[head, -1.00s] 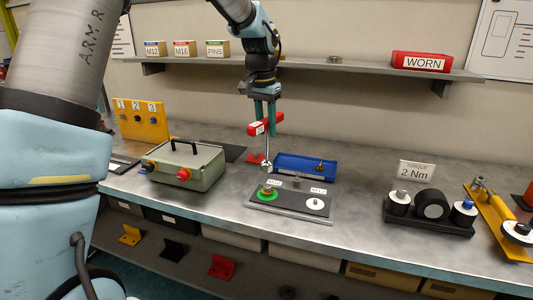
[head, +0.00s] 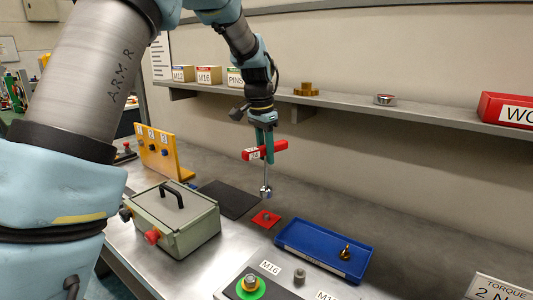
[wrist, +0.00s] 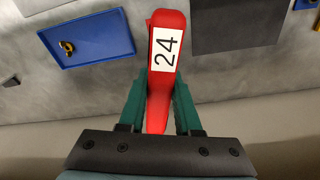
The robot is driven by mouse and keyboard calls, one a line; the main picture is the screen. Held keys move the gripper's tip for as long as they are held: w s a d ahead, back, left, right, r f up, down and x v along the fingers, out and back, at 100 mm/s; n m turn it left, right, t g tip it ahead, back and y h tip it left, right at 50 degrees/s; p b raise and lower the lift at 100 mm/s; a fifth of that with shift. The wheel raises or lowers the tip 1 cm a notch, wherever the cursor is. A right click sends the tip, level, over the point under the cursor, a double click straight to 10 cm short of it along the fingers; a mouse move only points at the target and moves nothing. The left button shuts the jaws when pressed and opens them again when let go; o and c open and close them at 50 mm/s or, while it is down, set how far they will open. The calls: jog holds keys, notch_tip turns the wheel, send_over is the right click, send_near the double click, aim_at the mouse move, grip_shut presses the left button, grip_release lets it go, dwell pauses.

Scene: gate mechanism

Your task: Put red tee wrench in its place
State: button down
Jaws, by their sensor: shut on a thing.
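The red tee wrench (head: 264,151) has a red cross handle with a white label and a metal shaft ending in a socket. My gripper (head: 264,140) is shut on its handle and holds it upright above the bench. In the wrist view the handle (wrist: 166,62) lies between the green fingers and its label reads 24. A small red pad (head: 265,219) with a grey stub on it lies on the bench just below the socket. The socket looks apart from the pad. The wrench's place is not marked by name in view.
A blue tray (head: 310,262) with a small brass part stands right of the red pad. A dark mat (head: 230,199) lies to its left, beside a grey-green box (head: 175,222). A plate labelled M16 (head: 240,285) is in front. A shelf (head: 350,104) runs along the wall behind.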

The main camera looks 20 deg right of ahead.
jog(key=shift+w+f+b, duration=0.15)
jog(key=shift+f+b, duration=0.15)
jog(key=shift+f, duration=0.05)
jog(key=b, duration=0.3)
send_over(266, 185)
jog(key=f, duration=0.4)
jog(key=shift+w+d+f, duration=0.1)
jog(key=shift+w+d, duration=0.05)
jog(key=shift+w, duration=0.25)
jog(key=shift+f, duration=0.1)
jog(key=shift+f+b, duration=0.4)
jog(key=shift+f, duration=0.45)
jog(key=shift+f+b, duration=0.45)
jog(key=shift+f, duration=0.4)
jog(key=c, duration=0.5)
grip_release()
